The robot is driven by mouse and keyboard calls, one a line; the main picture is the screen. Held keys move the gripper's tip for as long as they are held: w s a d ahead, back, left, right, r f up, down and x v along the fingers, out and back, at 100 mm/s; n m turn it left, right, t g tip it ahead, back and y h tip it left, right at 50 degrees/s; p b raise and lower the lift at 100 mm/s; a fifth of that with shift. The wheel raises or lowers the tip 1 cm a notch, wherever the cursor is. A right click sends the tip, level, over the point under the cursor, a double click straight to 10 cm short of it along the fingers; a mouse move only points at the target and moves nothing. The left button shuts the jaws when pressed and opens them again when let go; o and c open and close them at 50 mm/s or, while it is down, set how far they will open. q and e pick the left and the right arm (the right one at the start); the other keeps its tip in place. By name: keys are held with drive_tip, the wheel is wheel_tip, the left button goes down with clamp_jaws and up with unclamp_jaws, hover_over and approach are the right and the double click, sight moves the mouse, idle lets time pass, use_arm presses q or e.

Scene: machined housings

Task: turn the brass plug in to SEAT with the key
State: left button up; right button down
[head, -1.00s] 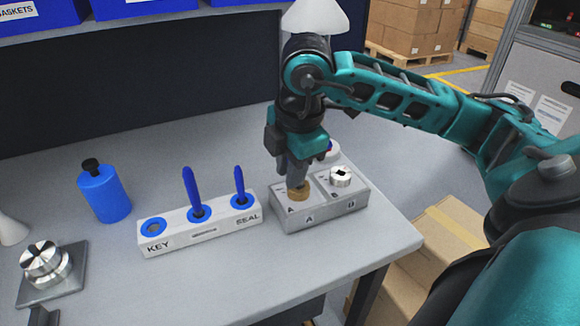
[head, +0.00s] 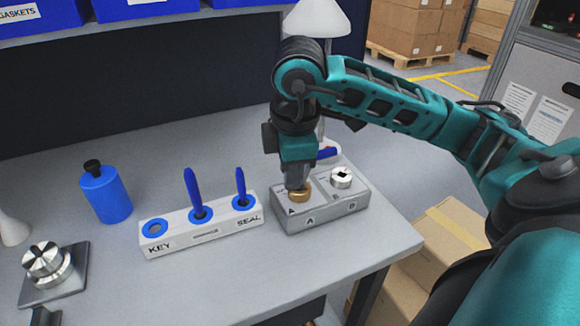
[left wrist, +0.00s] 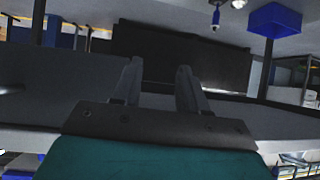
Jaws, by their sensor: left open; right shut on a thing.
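The brass plug (head: 301,192) sits in the A side of the grey metal housing (head: 313,217), close to the front of its top face. My right gripper (head: 296,186) points straight down at the plug, its fingertips right over it. It is shut on the key, which the fingers hide almost wholly; the rack hole marked KEY is empty. Whether the key is fully engaged in the plug cannot be seen, nor can the SEAT mark be read. My left gripper (left wrist: 156,90) shows in the left wrist view, open and empty, away from the housing.
The white rack (head: 203,227) holds two blue-handled tools (head: 195,190) left of the housing. A blue bottle (head: 105,193) and a silver round part on a plate (head: 47,264) stand at left. The front tabletop is clear.

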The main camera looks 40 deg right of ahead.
drive_tip(key=shift+s+r+m+p, duration=0.1)
drive_tip(key=shift+s+m+p, duration=0.05)
drive_tip(key=shift+m+p, duration=0.3)
drive_tip(key=shift+f+m+p, duration=0.2)
drive_tip(key=shift+m+p, duration=0.15)
drive_tip(key=shift+p, duration=0.15)
drive_tip(key=c, duration=1.3)
unclamp_jaws()
drive_tip(key=o, duration=0.3)
drive_tip(key=shift+s+d, duration=0.1)
drive_tip(key=shift+s, duration=0.05)
drive_tip(key=shift+o, duration=0.9)
drive_tip(key=shift+r, duration=0.15)
